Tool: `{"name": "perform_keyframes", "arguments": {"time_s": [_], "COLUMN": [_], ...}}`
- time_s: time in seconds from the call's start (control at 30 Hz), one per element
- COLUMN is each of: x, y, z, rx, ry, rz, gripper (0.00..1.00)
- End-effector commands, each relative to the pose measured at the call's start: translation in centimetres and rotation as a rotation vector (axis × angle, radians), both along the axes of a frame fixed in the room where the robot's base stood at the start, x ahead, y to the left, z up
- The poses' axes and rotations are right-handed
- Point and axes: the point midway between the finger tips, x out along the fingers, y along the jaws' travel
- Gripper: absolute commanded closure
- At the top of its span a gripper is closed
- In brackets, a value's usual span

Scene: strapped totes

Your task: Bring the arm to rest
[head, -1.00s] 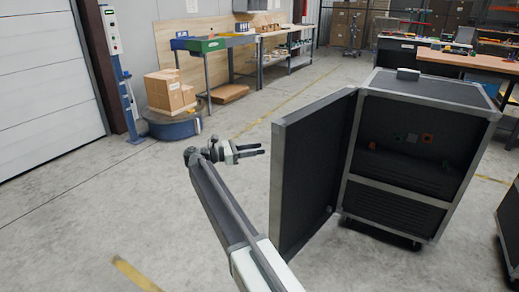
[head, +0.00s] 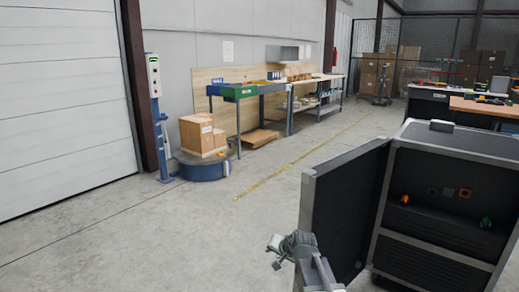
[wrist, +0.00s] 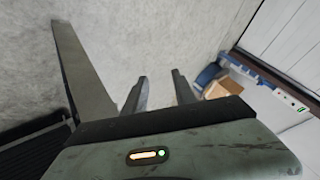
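My gripper shows in the wrist view (wrist: 161,84) with its two dark fingers apart and nothing between them. In the head view my arm is low in the picture, in front of the open door of the black case, and its fingers cannot be made out there. The black case (head: 440,262) with grey metal edges stands at the right, its door (head: 340,215) swung open to the left. My gripper holds nothing, and I see no contact between it and the door or case.
Small orange (head: 404,199) and green (head: 486,223) items are inside the case. A small grey box (head: 441,126) lies on top. Cartons (head: 202,134) sit on a round blue base (head: 205,167) near the wall. Benches (head: 262,92) line the wall. The floor left of the door is clear.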

Motion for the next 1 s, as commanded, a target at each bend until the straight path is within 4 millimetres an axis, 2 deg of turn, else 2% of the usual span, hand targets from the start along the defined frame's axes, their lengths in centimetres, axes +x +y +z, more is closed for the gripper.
{"name": "perform_keyframes", "arguments": {"time_s": [0.03, 0.1, 0.2, 0.43, 0.5, 0.67, 0.77, 1.0], "x": [-3.4, -7.2, -12.1, -22.3, -21.8, -21.7, -21.6, -21.6], "y": [-1.6, -3.7, -6.4, -11.7, -11.5, -11.4, -11.4, -11.3], "z": [-1.7, -3.6, -5.2, -6.5, -3.0, 1.8, 5.4, 16.5], "rx": [-0.082, -0.183, -0.291, -0.450, -0.449, -0.447, -0.447, -0.446], "ry": [0.081, 0.193, 0.334, 0.630, 0.626, 0.623, 0.623, 0.621], "rz": [0.053, 0.124, 0.208, 0.354, 0.355, 0.354, 0.354, 0.354], "gripper": [0.67, 0.67, 0.67, 0.67, 0.67, 0.67, 0.67, 0.67]}}
